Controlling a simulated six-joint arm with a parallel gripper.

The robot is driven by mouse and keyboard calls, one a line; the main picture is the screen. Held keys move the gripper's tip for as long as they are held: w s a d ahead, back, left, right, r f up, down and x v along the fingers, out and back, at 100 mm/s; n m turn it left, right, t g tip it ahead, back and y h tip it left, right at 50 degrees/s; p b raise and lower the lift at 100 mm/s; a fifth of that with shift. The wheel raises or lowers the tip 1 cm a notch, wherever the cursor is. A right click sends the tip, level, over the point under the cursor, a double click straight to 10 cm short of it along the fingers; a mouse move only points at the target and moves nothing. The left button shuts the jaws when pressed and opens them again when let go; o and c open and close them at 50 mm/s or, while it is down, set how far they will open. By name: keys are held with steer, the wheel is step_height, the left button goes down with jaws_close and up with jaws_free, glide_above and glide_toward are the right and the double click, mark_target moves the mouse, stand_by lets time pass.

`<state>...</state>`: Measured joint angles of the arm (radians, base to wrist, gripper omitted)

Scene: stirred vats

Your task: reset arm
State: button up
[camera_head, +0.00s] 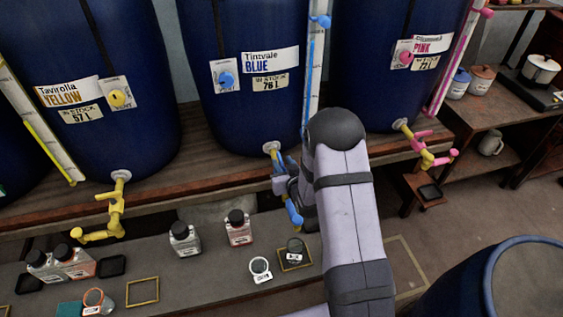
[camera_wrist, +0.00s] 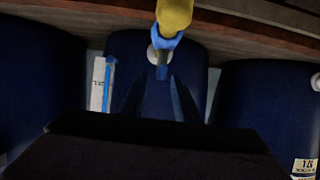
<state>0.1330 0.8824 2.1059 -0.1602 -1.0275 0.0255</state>
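My gripper (camera_head: 288,186) is at the blue vat's tap, partly hidden behind the arm. In the wrist view my gripper's two dark fingers (camera_wrist: 160,98) stand apart, with nothing seen held between them. The blue tap handle (camera_wrist: 163,50) and the yellow tap body (camera_wrist: 174,14) are just beyond the fingertips. I cannot tell whether the fingers touch the handle. The tap's yellow stem (camera_head: 271,148) shows in the head view.
The yellow vat (camera_head: 90,40) with its tap (camera_head: 116,205) stands left, the pink vat (camera_head: 375,60) with its tap (camera_head: 425,150) right. Bottles (camera_head: 184,240), jars (camera_head: 260,268) and frames (camera_head: 142,291) lie on the low bench. A blue drum (camera_head: 460,290) stands lower right.

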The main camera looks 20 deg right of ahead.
steer(key=shift+s+r, duration=0.2)
stand_by(0.5)
steer(key=shift+s+a+r+g, duration=0.15)
steer(key=shift+s+r+g, duration=0.25)
steer(key=shift+g, duration=0.2)
steer(key=s+a+r+g+p, duration=0.1)
steer(key=s+r+g, duration=0.2)
steer(key=s, duration=0.8)
steer(key=s+a+r+g+p, duration=0.1)
steer(key=s+r+g, duration=0.2)
steer(key=s, duration=0.8)
steer(key=s+a+r+g+p, duration=0.1)
steer(key=s+r+g, duration=0.2)
steer(key=s+g, duration=0.3)
steer(key=s, duration=0.5)
steer(key=shift+a+r+p, duration=0.3)
steer(key=shift+a+p, duration=0.1)
steer(key=shift+f, duration=0.1)
